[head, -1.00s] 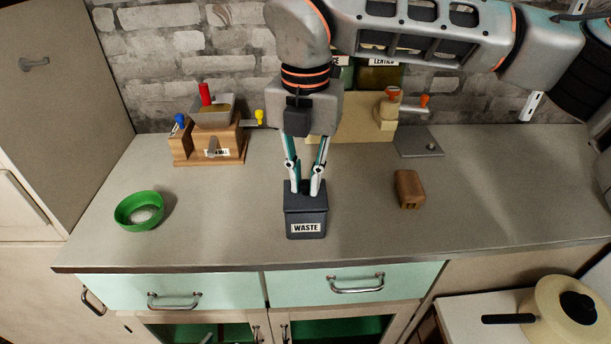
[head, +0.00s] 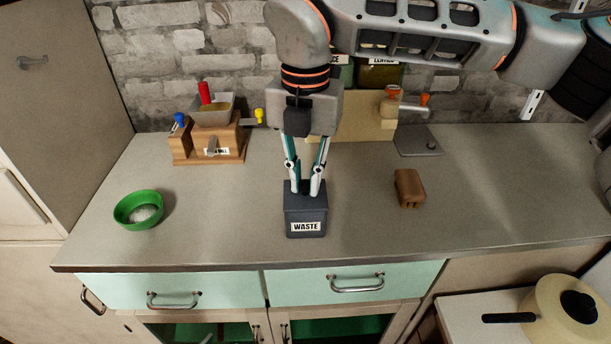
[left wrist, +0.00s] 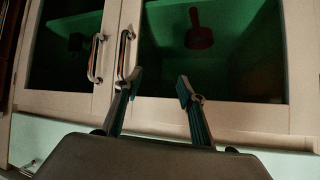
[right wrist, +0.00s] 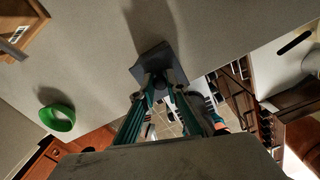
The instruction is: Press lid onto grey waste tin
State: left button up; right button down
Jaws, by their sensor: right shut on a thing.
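The grey waste tin (head: 306,228), labelled WASTE, stands upright on the counter near its front edge. Its dark grey square lid (head: 292,200) sits on top, level as far as I can see; I cannot tell whether it is fully seated. My right gripper (head: 306,189) points straight down and is shut on the lid's knob, which its fingers mostly hide. In the right wrist view the lid (right wrist: 149,62) shows beyond the fingertips (right wrist: 161,84). My left gripper (left wrist: 160,83) is open and empty before the lower cabinet doors, outside the head view.
A green bowl (head: 139,210) stands to the left and a brown wooden block (head: 410,188) to the right. A wooden grinder (head: 215,140) stands at the back left, and a grey plate (head: 418,142) lies at the back right. The counter around the tin is clear.

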dwell(0.3)
jog(key=c, duration=1.9)
grip_release()
jog(key=shift+o, duration=0.3)
jog(key=o, duration=0.4)
jog(key=shift+r, duration=0.1)
jog(key=shift+r+p, duration=1.7)
jog(key=shift+r, duration=1)
jog(key=shift+r+p, duration=0.35)
jog(key=shift+r, duration=0.35)
